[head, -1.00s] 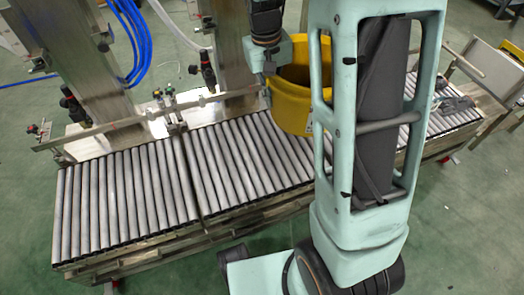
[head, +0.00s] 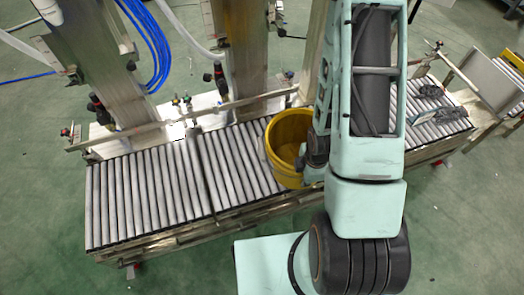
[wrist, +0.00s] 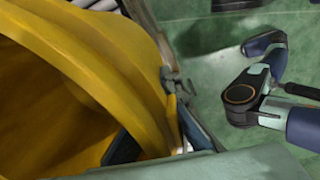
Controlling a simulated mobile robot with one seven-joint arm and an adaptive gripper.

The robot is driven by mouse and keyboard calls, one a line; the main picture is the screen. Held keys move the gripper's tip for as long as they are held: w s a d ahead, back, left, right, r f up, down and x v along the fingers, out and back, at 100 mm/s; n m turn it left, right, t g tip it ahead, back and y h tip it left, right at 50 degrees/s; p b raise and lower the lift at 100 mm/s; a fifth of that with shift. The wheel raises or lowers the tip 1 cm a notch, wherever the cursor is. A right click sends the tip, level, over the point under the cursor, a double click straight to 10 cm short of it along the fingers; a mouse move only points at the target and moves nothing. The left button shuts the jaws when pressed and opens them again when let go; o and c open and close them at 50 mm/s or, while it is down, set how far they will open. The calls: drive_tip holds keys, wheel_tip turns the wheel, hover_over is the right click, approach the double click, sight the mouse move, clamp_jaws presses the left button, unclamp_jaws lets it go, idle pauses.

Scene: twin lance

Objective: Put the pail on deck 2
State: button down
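The yellow pail (head: 283,135) is over the roller conveyor (head: 140,200), on the section right of the dark gap in the rollers. It is open at the top and looks close to upright. I cannot tell whether its base touches the rollers. My gripper (head: 308,158) is at the pail's right side, partly hidden by my arm. In the wrist view, the pail (wrist: 100,50) fills the left side. One dark finger of my gripper (wrist: 158,142) is inside the pail and the other outside, with the wall between them. No deck label is readable.
Metal posts (head: 240,60) and a rail (head: 150,127) stand along the conveyor's far side. Dark grey items (head: 440,105) lie on the rollers at the right end. The left rollers are clear. Blue hoses (head: 150,40) hang behind.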

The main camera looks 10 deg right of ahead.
drive_tip(key=w+a+f+n+b, duration=0.1)
drive_tip(key=a+f+n+b, duration=0.1)
drive_tip(key=b, duration=0.8)
drive_tip(key=shift+w, duration=0.3)
drive_tip(key=w, duration=0.1)
drive_tip(key=w+f, duration=0.1)
drive_tip(key=w+b, duration=0.1)
drive_tip(key=w, duration=0.1)
drive_tip(key=shift+a+f, duration=0.35)
drive_tip(key=shift+a, duration=0.05)
drive_tip(key=w+f, duration=0.2)
drive_tip(key=w+a+f+b, duration=0.1)
drive_tip(key=w+f, duration=0.1)
drive_tip(key=shift+w+f+b, duration=0.2)
drive_tip(key=shift+f+b, duration=0.1)
drive_tip(key=shift+f, duration=0.1)
drive_tip(key=shift+w+f, duration=0.15)
drive_tip(key=shift+f, duration=0.1)
drive_tip(key=shift+w+f+b, duration=0.15)
drive_tip(key=shift+f+b, duration=0.3)
drive_tip(key=shift+f, duration=0.45)
drive_tip(key=shift+w+f+b, duration=0.1)
drive_tip(key=shift+f+b, duration=0.35)
drive_tip(key=shift+f, duration=0.5)
